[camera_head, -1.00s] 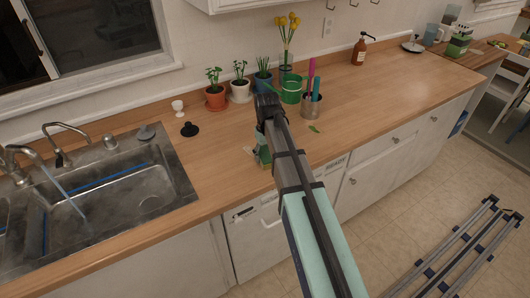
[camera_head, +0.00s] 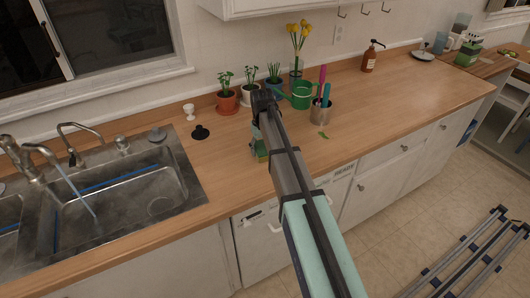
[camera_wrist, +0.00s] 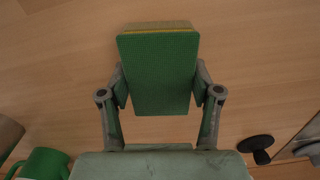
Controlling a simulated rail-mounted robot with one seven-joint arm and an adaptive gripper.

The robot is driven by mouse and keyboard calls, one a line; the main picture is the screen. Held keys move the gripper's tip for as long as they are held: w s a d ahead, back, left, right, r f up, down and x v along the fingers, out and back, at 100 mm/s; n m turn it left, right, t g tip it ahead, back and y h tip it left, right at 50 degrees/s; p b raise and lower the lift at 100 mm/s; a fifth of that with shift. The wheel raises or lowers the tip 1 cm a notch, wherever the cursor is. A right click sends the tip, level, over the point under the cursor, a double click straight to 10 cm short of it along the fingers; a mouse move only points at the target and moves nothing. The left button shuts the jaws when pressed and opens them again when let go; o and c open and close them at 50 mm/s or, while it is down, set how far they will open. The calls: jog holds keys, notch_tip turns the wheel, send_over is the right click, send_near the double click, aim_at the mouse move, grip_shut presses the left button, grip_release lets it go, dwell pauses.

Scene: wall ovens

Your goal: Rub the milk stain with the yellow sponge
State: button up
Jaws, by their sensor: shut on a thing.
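My gripper (camera_wrist: 160,92) is shut on the sponge (camera_wrist: 158,72), with one finger on each side of it. In the wrist view the sponge shows a green scouring face and a thin yellow edge at the top. In the head view the sponge (camera_head: 261,153) is partly hidden behind my arm, low over or on the wooden counter (camera_head: 420,95); I cannot tell whether it touches. The milk stain cannot be made out in either view; my arm or the sponge may hide it.
The sink (camera_head: 115,200) with running water lies to the left. A black stopper (camera_head: 200,132) and white egg cup (camera_head: 190,112) stand near it. Potted plants (camera_head: 226,101), a green watering can (camera_head: 301,96) and a utensil cup (camera_head: 320,110) stand behind my gripper.

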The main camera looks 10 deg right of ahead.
jog(key=w, duration=0.2)
jog(key=w+a, duration=0.1)
jog(key=w, duration=0.1)
jog(key=shift+a, duration=0.15)
jog(key=shift+w+r+p, duration=0.15)
jog(key=shift+w+p, duration=0.05)
jog(key=shift+p, duration=0.25)
jog(key=s, duration=0.2)
jog(key=shift+s+d, duration=0.35)
jog(key=shift+s+d+p, duration=0.25)
jog(key=shift+s+d, duration=0.25)
jog(key=shift+s, duration=1.05)
jog(key=shift+s+d+p, duration=0.2)
jog(key=shift+s+d, duration=0.3)
jog(key=shift+s, duration=1.05)
jog(key=shift+s+d+p, duration=0.25)
jog(key=shift+s+d, duration=0.25)
jog(key=shift+s, duration=1.05)
jog(key=shift+w+r+p, duration=0.15)
jog(key=shift+r+p, duration=0.1)
jog(key=shift+p, duration=0.15)
jog(key=shift+r, duration=0.95)
notch_tip(320, 180, up, 6)
jog(key=p, duration=0.4)
jog(key=shift+f, duration=0.25)
